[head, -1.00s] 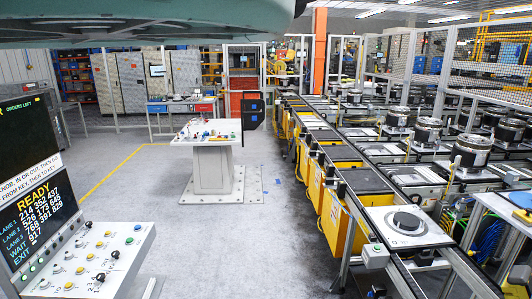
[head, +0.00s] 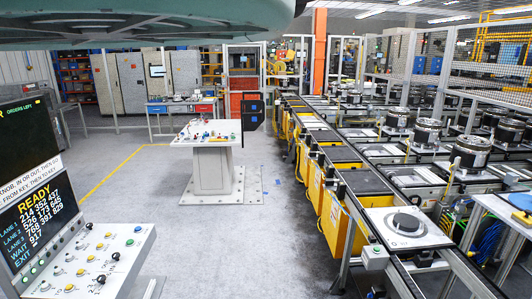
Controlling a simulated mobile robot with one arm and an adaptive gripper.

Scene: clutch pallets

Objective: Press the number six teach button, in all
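A sloped white control panel (head: 125,271) stands at the lower left with rows of yellow, white, black, green and blue controls. Its labels are too small to read, so I cannot tell which button is number six. Above it, a dark screen (head: 12,240) shows READY and lane numbers in yellow and white. A second control desk (head: 213,180), with small coloured controls on its top, stands on a pedestal in the middle. My gripper is not in view; a large dark green part of what looks like my arm fills the top left edge.
Conveyor lanes with yellow sides (head: 337,222) carry pallets and round metal parts along the right. A small box with a green button (head: 375,258) is at the near conveyor's edge. Grey floor (head: 235,245) is open between the panel and the conveyor.

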